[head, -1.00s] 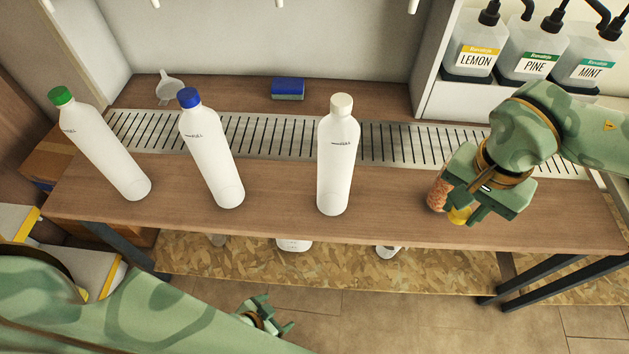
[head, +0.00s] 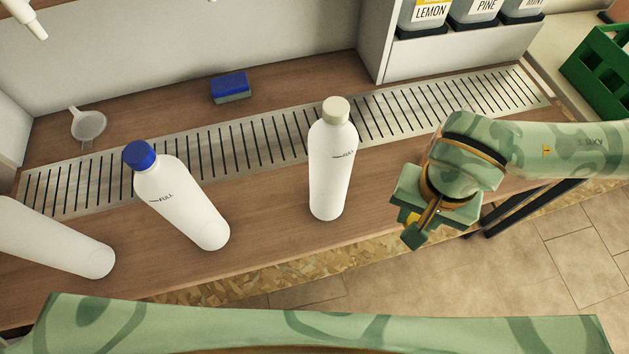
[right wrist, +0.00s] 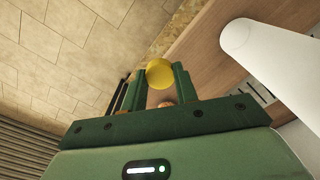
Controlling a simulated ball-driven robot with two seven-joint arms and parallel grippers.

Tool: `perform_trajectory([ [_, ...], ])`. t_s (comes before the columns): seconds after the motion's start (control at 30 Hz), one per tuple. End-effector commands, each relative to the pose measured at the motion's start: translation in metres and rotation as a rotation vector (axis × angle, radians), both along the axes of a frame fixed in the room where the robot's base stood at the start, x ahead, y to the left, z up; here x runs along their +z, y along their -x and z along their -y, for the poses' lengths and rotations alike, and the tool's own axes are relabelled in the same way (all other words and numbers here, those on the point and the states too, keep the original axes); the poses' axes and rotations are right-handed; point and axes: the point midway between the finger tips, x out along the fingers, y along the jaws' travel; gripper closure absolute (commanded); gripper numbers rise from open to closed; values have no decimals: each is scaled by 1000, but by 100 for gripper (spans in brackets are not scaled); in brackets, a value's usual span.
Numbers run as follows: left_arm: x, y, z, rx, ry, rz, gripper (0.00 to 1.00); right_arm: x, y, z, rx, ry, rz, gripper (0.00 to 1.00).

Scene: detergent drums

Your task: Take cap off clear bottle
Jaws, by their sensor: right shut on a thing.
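My right gripper (head: 416,226) is off the bench's front edge, right of the white bottles, apart from them. In the right wrist view its fingers (right wrist: 160,90) are shut on a yellow cap (right wrist: 159,73). A small orange-brown thing (right wrist: 166,104) shows between the fingers; I cannot tell what it is. No clear bottle can be made out. A white bottle with a beige cap (head: 331,165) stands on the bench, and one with a blue cap (head: 180,195) is to its left. A third white bottle (head: 55,240) is cut off at the left. My left gripper is out of view.
A slotted metal strip (head: 268,143) runs along the wooden bench (head: 270,215). A funnel (head: 88,126) and a blue sponge (head: 230,87) lie behind it. Labelled dispensers (head: 474,12) are at the back right, with a green crate (head: 598,70) beyond. Floor is open at right.

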Motion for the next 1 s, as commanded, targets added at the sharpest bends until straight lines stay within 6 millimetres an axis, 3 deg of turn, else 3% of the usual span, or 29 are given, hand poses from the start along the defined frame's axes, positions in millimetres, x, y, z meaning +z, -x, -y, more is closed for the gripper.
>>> perform_trajectory([
  [0.13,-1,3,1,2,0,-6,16,-2,1,0,-10,0,0,98],
  [0.23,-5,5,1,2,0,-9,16,-9,-12,-4,-10,0,0,98],
  [0.5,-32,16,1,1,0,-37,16,-48,-85,-24,-12,0,-5,98],
  [0.63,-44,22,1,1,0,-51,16,-76,-107,-30,-10,0,-8,98],
  [1.0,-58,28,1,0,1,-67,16,-105,-134,-37,-8,0,-3,98],
])
